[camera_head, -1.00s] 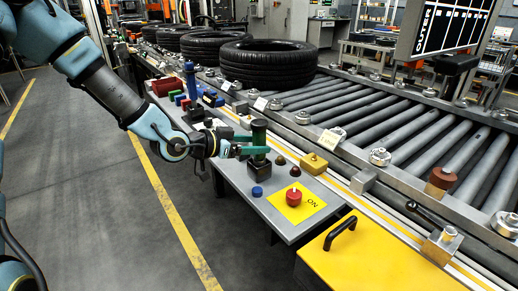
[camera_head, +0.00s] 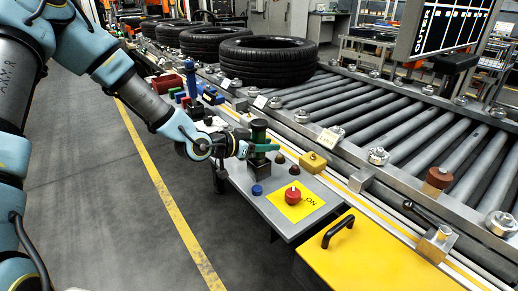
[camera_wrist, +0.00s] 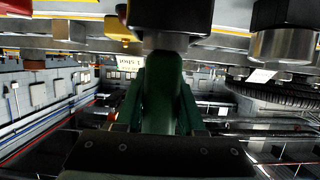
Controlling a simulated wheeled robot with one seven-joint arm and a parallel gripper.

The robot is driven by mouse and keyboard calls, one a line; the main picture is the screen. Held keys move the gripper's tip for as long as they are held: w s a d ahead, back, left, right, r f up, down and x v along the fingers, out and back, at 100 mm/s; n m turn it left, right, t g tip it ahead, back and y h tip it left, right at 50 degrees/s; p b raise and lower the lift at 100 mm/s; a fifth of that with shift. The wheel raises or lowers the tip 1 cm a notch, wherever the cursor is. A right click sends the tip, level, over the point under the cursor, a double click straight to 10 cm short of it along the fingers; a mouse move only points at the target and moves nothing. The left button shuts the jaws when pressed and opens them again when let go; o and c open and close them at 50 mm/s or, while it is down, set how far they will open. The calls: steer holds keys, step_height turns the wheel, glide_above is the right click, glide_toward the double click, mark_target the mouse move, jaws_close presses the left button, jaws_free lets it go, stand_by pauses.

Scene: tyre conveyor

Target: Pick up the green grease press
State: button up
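The green grease press (camera_head: 258,132) stands upright on its dark base on the grey side table, in the middle of the head view. My gripper (camera_head: 266,147) has green fingers and reaches it from the left, level with its body. One finger shows across the press and its tip extends past the right side. In the wrist view the press (camera_wrist: 162,85) fills the centre between the fingers of my gripper (camera_wrist: 160,105). I see no clear gap between fingers and press, and cannot tell whether they grip it.
The grey table (camera_head: 285,228) also carries a red button (camera_head: 292,196), a blue knob (camera_head: 257,190) and small brown and yellow parts. A blue upright tool (camera_head: 190,78) stands further back. The roller conveyor (camera_head: 400,120) with tyres (camera_head: 268,60) lies behind. A yellow box (camera_head: 370,260) is at front right.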

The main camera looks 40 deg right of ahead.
jaws_close()
steer(key=shift+r, duration=0.15)
